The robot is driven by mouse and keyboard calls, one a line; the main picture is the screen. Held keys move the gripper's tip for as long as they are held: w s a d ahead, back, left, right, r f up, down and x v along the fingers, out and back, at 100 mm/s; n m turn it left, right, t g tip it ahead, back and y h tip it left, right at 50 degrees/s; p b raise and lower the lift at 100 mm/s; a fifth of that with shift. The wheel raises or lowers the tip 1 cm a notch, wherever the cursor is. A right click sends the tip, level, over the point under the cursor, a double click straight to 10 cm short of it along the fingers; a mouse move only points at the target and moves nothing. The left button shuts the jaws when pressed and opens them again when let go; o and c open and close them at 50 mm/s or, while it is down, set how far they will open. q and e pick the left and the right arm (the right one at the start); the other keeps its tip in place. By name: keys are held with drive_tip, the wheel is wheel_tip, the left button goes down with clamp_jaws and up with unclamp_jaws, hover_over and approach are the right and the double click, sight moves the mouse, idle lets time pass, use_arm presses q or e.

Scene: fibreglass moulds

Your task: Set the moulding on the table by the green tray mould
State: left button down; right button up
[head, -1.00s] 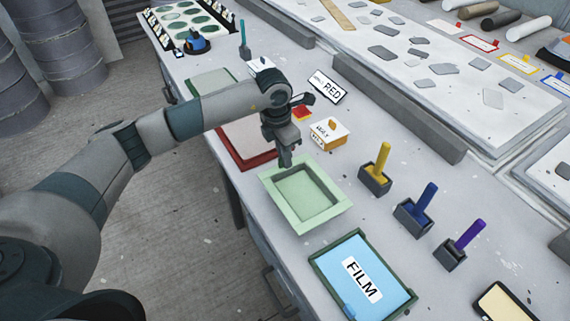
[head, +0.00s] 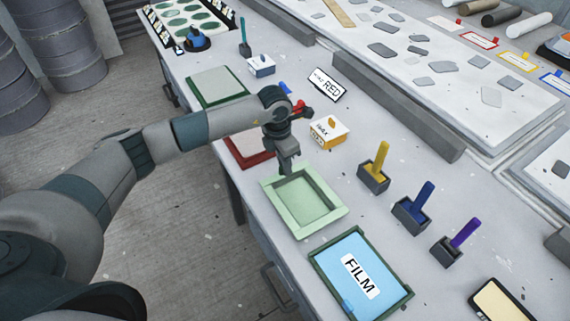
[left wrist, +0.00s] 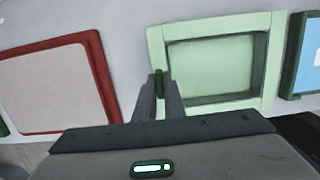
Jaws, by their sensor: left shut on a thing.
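The moulding is a pale green, shallow rectangular tray shape (head: 333,211) at the middle of the bench in the head view. It also shows in the left wrist view (left wrist: 270,50). My left gripper (head: 287,168) points down at its far left edge and is shut on its rim; the fingers (left wrist: 158,95) close around a small dark green part there. The moulding lies nearly level, close to the tabletop; I cannot tell whether it touches. A dark green-rimmed tray mould (head: 202,99) with a pale panel lies farther back. My right gripper is not in view.
A red-rimmed tray (head: 258,162) lies just behind the moulding, and a FILM tray (head: 395,304) just in front. A white box with an orange knob (head: 326,140) and yellow, blue and purple-handled tools (head: 378,160) in holders stand to the right.

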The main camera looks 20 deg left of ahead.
use_arm(q)
drive_tip(key=c, duration=1.8)
unclamp_jaws()
drive_tip(key=shift+c, duration=0.2)
drive_tip(key=shift+r, duration=0.2)
drive_tip(key=shift+r, duration=0.2)
wheel_tip(320, 180, up, 11)
drive_tip(key=s+a+b, duration=0.1)
drive_tip(key=b, duration=0.3)
drive_tip(key=shift+r, duration=0.2)
